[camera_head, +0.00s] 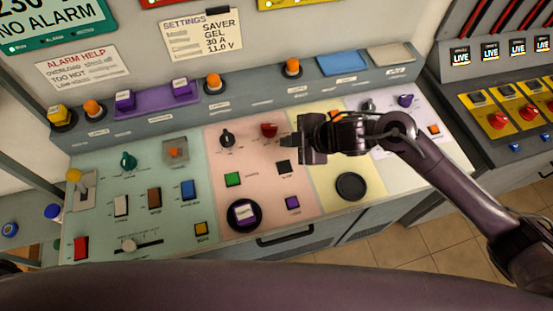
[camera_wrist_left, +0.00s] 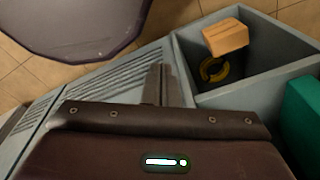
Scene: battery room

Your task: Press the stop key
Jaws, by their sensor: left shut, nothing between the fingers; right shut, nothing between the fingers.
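My right gripper (camera_head: 288,140) is shut and empty. In the head view it appears just above the black key and right of a red knob (camera_head: 269,130); its height over the panel is unclear. My left gripper (camera_wrist_left: 160,85) shows in the left wrist view, shut and empty, beside a grey open bin (camera_wrist_left: 183,60).
A purple key in a black ring (camera_head: 243,212), a small purple key (camera_head: 292,203) and a black round pad (camera_head: 351,186) lie nearer the front edge. A black knob (camera_head: 227,138) is left of the red one. The bin holds an orange box (camera_wrist_left: 225,37).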

